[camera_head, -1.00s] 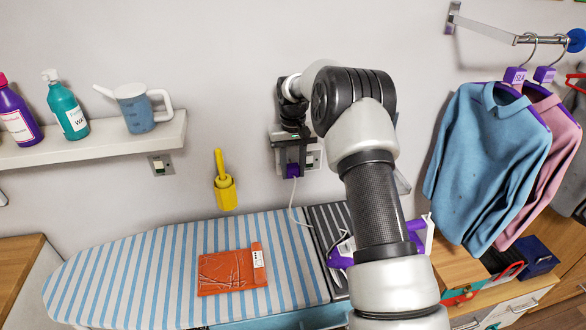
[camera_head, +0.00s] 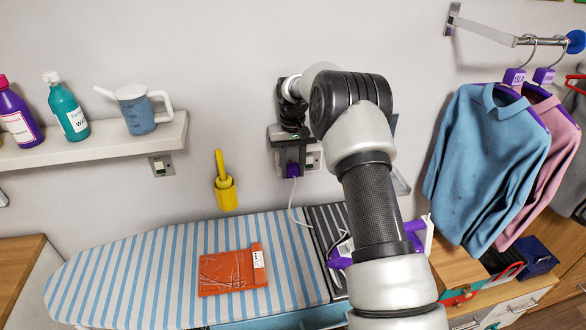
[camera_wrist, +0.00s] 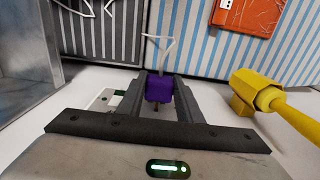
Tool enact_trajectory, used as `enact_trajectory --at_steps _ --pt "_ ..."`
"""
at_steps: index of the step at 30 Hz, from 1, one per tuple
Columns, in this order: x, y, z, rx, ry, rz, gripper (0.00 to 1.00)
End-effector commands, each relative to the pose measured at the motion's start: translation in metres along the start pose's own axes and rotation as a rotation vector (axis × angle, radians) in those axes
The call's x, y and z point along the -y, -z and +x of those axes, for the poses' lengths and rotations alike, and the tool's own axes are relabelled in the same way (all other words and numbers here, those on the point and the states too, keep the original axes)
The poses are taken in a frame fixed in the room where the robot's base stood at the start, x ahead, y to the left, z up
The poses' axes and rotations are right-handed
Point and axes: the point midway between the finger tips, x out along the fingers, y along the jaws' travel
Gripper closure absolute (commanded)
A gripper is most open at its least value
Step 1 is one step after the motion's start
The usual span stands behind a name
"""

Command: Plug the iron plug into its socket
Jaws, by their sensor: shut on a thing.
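The purple iron plug (camera_head: 293,171) is held between the fingers of my gripper (camera_head: 291,158), close in front of the wall, with its white cord hanging down to the ironing board (camera_head: 165,270). In the wrist view the plug (camera_wrist: 159,90) sits between the two fingers of my gripper (camera_wrist: 160,94), with a pin showing. A wall socket plate (camera_head: 313,158) shows just right of the gripper; in the wrist view a white plate (camera_wrist: 104,100) lies left of the fingers. The gripper partly hides the socket, and I cannot tell whether the pins are in it.
A yellow tool in a holder (camera_head: 225,190) is on the wall left of the gripper. Another socket (camera_head: 161,165) is under the shelf (camera_head: 100,143). An orange packet (camera_head: 232,271) lies on the board. Shirts (camera_head: 495,160) hang at right.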

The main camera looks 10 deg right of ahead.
Motion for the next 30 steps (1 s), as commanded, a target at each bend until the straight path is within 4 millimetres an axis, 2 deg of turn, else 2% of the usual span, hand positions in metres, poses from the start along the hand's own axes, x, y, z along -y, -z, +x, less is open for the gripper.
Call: enact_trajectory --at_steps 27,28,30 --pt "0.000 0.019 -0.001 -0.001 0.000 0.000 0.90" --pt "0.000 0.019 0.000 -0.001 0.000 0.000 0.63" --pt "0.000 0.018 0.000 -0.001 0.000 0.000 0.51"
